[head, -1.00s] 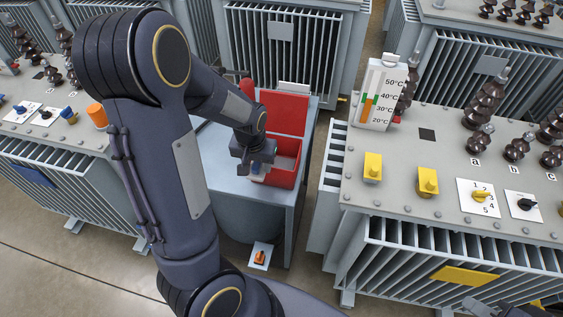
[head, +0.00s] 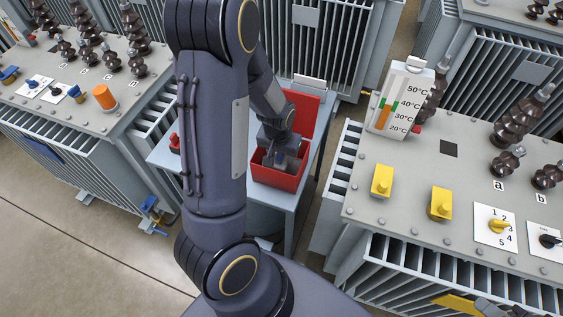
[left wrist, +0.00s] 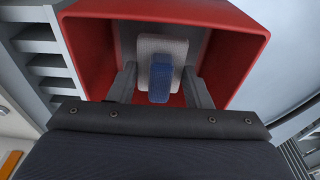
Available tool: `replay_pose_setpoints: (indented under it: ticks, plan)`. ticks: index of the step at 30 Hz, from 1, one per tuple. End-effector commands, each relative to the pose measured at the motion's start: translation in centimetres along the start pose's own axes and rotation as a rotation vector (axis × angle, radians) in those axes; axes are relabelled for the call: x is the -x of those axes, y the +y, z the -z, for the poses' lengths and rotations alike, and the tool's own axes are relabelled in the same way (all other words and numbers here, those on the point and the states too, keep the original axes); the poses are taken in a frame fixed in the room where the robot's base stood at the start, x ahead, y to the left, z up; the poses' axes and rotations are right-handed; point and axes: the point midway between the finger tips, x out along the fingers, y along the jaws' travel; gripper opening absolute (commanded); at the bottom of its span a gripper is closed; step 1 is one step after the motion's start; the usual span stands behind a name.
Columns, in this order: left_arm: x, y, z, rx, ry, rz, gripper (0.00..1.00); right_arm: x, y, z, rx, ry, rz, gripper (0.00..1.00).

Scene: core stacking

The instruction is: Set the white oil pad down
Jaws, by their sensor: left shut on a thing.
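The white oil pad (left wrist: 163,42) has a blue handle (left wrist: 160,83) and sits between the two fingers of my left gripper (left wrist: 160,88) in the left wrist view. My left gripper (head: 283,150) is shut on it. In the head view it points down into the open red box (head: 274,180), whose lid stands up behind. The red walls surround the pad in the left wrist view. I cannot tell whether the pad touches the box floor.
The box stands on a grey-blue table (head: 230,203) between two grey transformers. The right transformer (head: 400,225) carries a thermometer gauge (head: 400,98), yellow blocks and dark insulators. The left one (head: 75,100) bears an orange knob (head: 104,98). A red object (head: 175,143) is on the table's left.

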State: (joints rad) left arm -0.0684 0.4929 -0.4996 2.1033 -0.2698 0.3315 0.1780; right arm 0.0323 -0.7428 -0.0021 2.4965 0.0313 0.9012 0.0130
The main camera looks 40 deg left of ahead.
Motion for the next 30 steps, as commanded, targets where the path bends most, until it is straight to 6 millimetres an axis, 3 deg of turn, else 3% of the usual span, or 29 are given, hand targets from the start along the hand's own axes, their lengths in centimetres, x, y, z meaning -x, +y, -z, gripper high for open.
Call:
replay_pose_setpoints:
  ticks: [9,22,23,27,30]
  plan:
    - [-4.0,-0.1,-0.7,0.001,-0.002,0.001,0.23,0.0,0.0,0.0,0.0,0.0,0.0,0.29]
    - [-4.8,0.0,-0.7,0.0,0.001,0.0,0.23,-0.4,0.2,-0.2,0.0,0.0,0.0,0.29]
    - [-4.7,0.0,-0.7,0.0,0.001,0.0,0.47,-0.3,0.1,-0.1,0.0,0.0,0.0,0.29]
    - [-4.6,0.0,-0.7,0.0,0.001,0.0,0.66,-0.2,0.1,-0.1,0.0,0.0,0.0,0.29]
    - [-4.6,0.0,-0.7,0.0,0.001,0.0,0.66,-0.2,0.1,-0.1,0.0,0.0,0.0,0.29]
